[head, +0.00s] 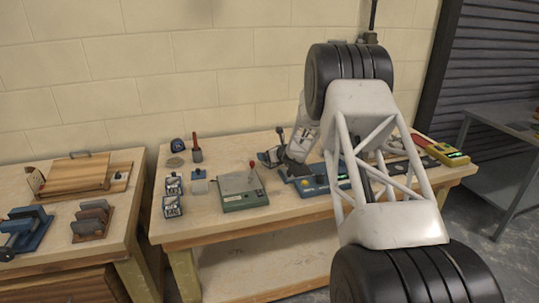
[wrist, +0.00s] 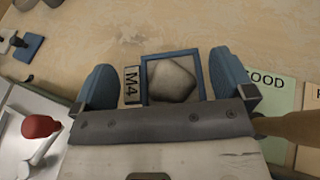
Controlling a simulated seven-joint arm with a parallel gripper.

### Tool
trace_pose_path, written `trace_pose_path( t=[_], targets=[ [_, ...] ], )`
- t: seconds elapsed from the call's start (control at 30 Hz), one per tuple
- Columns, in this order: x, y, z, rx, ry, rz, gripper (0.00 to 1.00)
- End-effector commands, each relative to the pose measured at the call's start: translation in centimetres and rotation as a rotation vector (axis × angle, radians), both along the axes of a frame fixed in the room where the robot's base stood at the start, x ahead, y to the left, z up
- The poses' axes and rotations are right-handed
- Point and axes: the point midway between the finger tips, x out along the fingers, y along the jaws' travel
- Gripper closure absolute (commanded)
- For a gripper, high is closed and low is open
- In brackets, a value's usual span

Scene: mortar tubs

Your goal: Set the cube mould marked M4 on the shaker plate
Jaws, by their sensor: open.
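The cube mould marked M4 (wrist: 144,70) has a blue square frame with grey material inside and a white M4 tag on its left side. It shows in the wrist view between the two blue fingers of my gripper (wrist: 165,82). The fingers are open, one on each side of the mould; I cannot tell whether either touches it. In the head view my gripper (head: 271,157) is low over the back of the bench, and I cannot make out the mould there. The shaker plate looks to be the green-based device with a red-knobbed lever (head: 243,201), left of my gripper; it also shows in the wrist view (wrist: 22,150).
Two small marked boxes (head: 172,206) stand left of the green device. A blue device (head: 310,188) stands right of it. In the wrist view, a green card reading GOOD (wrist: 275,95) lies right of my gripper. Bare bench top shows beyond the mould.

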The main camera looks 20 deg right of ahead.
Motion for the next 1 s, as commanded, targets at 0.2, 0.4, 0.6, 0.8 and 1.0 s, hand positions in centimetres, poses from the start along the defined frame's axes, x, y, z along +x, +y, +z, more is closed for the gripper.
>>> trace_pose_path(
  t=[0.2, 0.4, 0.6, 0.8, 1.0],
  targets=[
    [-1.6, -0.7, 0.7, 0.0, 0.0, -0.001, 0.0],
    [-3.6, -1.6, 1.7, 0.0, -0.001, -0.001, 0.0],
    [-5.9, -2.5, 2.7, 0.0, -0.001, -0.001, 0.0],
    [-8.0, -3.3, 3.6, 0.0, -0.001, 0.0, 0.0],
    [-9.3, -3.9, 4.2, 0.001, -0.001, 0.0, 0.0]
  ],
)
